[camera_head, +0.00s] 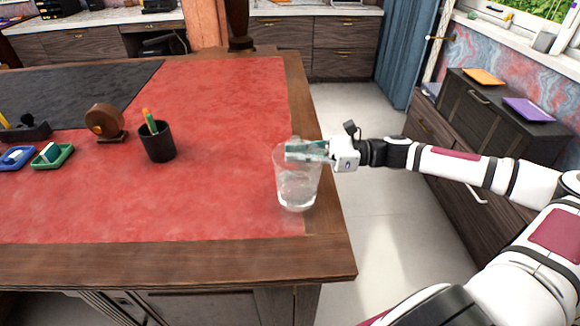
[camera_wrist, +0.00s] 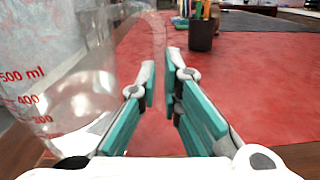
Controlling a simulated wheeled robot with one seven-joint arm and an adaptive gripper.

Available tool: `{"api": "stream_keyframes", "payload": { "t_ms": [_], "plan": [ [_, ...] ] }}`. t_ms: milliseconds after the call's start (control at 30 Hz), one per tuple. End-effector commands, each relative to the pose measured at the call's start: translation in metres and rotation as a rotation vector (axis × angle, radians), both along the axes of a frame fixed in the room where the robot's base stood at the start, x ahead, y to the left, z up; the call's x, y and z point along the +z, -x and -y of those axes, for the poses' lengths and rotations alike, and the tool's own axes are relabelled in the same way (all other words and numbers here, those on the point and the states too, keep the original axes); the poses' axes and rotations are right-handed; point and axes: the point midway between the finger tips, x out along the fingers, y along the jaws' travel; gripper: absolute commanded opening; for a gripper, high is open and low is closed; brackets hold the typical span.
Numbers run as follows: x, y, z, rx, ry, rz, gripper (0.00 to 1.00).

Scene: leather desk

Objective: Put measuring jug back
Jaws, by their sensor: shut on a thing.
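The measuring jug (camera_head: 297,188) is clear and roughly upright at the right end of the desk, over the edge of the red leather (camera_head: 220,110). In the wrist view the jug (camera_wrist: 70,95) fills the left side, with red marks up to 500 ml. My gripper (camera_head: 300,150) comes in from the right and is shut on the jug near its top. The fingers (camera_wrist: 162,95) show a gap between their pads in the wrist view; the clear part between them is hard to make out. I cannot tell whether the jug's base touches the desk.
A black pen cup (camera_head: 157,142), a brown round object (camera_head: 104,122) and small blue (camera_head: 17,157) and green (camera_head: 52,155) trays stand to the left. The leather between cup and jug is clear. A dark cabinet (camera_head: 500,110) stands right, beyond open floor.

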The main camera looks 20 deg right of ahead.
Motion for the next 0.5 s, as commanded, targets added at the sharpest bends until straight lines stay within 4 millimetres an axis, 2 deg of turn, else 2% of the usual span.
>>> {"api": "stream_keyframes", "payload": {
  "t_ms": [200,500],
  "plan": [
    [-0.003,-0.011,-0.012,-0.001,-0.002,0.0,0.0],
    [-0.035,-0.011,-0.011,-0.003,-0.002,-0.001,0.0]
  ]
}}
